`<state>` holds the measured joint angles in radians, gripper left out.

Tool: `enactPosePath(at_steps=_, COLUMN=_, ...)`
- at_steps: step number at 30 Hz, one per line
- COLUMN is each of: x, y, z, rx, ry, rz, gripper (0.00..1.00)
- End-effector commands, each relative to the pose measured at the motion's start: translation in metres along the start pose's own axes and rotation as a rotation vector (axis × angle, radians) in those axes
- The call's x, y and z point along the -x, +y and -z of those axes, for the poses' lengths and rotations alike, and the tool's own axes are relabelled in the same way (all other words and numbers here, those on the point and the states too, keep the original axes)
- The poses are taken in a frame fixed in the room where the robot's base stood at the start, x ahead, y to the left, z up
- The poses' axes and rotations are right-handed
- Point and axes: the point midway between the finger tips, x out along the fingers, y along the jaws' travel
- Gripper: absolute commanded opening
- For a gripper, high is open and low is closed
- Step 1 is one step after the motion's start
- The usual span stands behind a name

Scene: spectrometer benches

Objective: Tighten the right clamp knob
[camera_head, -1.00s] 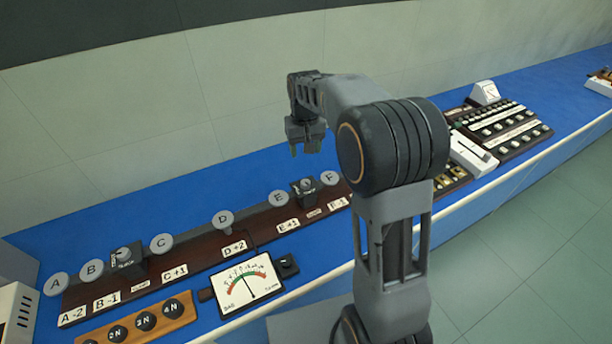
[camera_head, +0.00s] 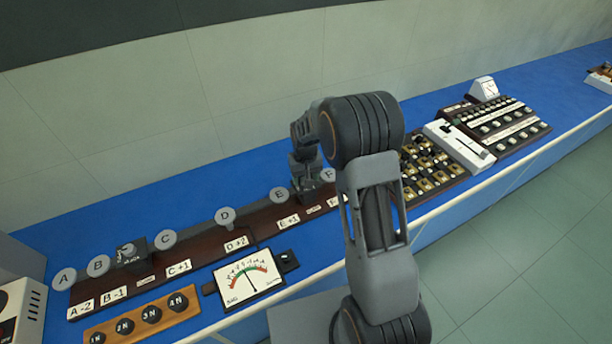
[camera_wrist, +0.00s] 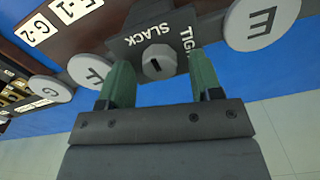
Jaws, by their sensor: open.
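The right clamp is a dark block with a light grey knob (camera_wrist: 158,63) on its face, in the wrist view. The knob carries a short dark mark. White lettering beside it reads SLACK, and TIGHT is partly cut off by a finger. My gripper (camera_wrist: 157,76) is open, with one green finger on each side of the knob. I cannot tell whether the fingers touch it. In the head view my gripper (camera_head: 305,187) is down at this clamp between the E disc (camera_head: 280,195) and the F disc, and mostly hides the clamp.
A left clamp (camera_head: 131,253) stands between the B and C discs on the same dark board. A dial meter (camera_head: 246,279) and a wooden strip of knobs (camera_head: 140,318) lie in front. Control panels (camera_head: 497,122) stand to the right on the blue bench.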

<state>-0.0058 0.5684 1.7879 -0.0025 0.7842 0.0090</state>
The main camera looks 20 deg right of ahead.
Motion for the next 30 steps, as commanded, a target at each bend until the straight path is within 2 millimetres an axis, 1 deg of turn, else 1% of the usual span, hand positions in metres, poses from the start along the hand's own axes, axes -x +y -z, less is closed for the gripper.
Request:
enactPosePath(at_steps=9, x=-0.0019, y=-0.0002, z=0.0000, rx=0.000, ry=0.000, rz=0.000, gripper=0.59)
enactPosePath(at_steps=11, x=-0.0018, y=-0.0002, z=0.0000, rx=0.000, ry=0.000, rz=0.000, gripper=0.54)
enactPosePath(at_steps=24, x=-0.0016, y=-0.0001, z=0.0000, rx=0.000, ry=0.000, rz=0.000, gripper=0.12)
enactPosePath(at_steps=25, x=-0.0015, y=-0.0001, z=0.0000, rx=0.000, ry=0.000, rz=0.000, gripper=0.10)
enactPosePath(at_steps=26, x=-0.0016, y=0.0033, z=0.0000, rx=-0.001, ry=0.000, rz=0.000, gripper=0.10)
enactPosePath(at_steps=30, x=-0.0019, y=0.0016, z=0.0000, rx=-0.012, ry=0.000, rz=0.000, gripper=0.10)
